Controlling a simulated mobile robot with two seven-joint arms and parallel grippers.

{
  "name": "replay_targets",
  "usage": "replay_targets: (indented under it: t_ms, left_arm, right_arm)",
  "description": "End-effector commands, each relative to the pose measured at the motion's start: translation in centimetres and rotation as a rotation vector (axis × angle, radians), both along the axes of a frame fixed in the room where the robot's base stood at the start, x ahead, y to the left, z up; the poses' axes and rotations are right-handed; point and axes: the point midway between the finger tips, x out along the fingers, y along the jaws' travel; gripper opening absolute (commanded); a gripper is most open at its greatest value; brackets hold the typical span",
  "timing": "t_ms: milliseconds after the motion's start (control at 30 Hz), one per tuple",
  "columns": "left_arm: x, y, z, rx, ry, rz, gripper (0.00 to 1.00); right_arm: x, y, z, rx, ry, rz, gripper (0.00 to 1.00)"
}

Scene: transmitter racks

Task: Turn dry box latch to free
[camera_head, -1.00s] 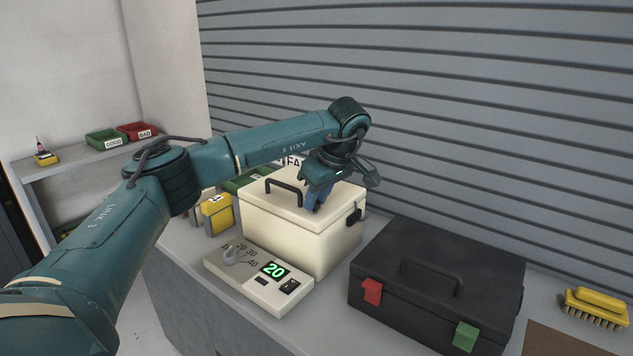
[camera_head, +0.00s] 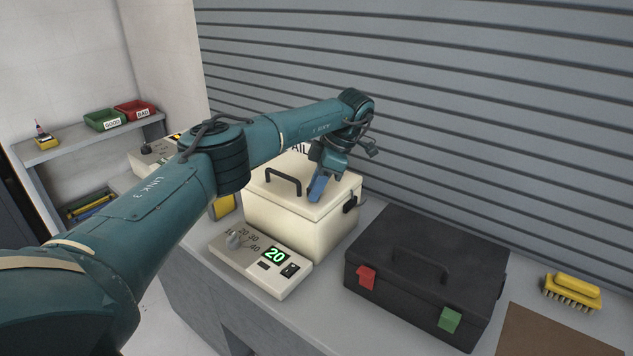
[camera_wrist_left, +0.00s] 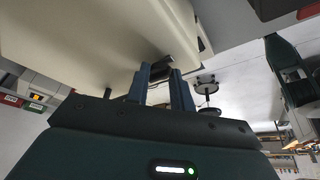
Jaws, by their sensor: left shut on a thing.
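The dry box (camera_head: 297,226) is a cream box with a closed lid and a black handle (camera_head: 283,182) on top; it also fills the upper left of the left wrist view (camera_wrist_left: 90,35). My left gripper (camera_head: 317,190) shows over the lid's right part, fingers pointing down. In the left wrist view my left gripper (camera_wrist_left: 160,72) has its fingers either side of a small dark piece, apparently the latch (camera_wrist_left: 164,62), at the box edge. Its turn angle is unclear. A black fitting (camera_head: 350,203) shows on the box's right side. My right gripper is not in view.
A control unit (camera_head: 260,262) reading 20 stands before the box. A black case (camera_head: 425,272) with red and green latches stands to the right, and a yellow brush (camera_head: 572,291) beyond it. A ribbed shutter wall (camera_head: 480,100) rises behind. Green and red bins (camera_head: 105,120) sit far left.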

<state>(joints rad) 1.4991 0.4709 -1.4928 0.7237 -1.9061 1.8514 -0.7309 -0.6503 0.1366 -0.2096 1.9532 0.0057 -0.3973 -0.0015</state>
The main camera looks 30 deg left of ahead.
Motion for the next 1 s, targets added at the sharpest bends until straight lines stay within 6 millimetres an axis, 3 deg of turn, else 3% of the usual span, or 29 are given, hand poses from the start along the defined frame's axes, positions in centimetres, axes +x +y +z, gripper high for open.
replay_targets:
  t_ms: [300,767,800,1000]
  left_arm:
    - [0.04,0.08,0.01,0.001,0.001,0.093,0.02]
    - [0.04,0.09,-0.01,0.0,0.0,0.103,0.02]
    - [0.04,0.09,-0.01,0.0,0.0,0.103,0.27]
    - [0.05,0.07,-0.02,0.0,0.0,0.101,0.43]
  right_arm:
    - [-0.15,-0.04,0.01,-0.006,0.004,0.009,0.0]
    - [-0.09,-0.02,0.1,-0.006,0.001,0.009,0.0]
    - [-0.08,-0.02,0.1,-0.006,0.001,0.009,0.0]
    - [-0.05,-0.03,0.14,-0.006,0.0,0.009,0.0]
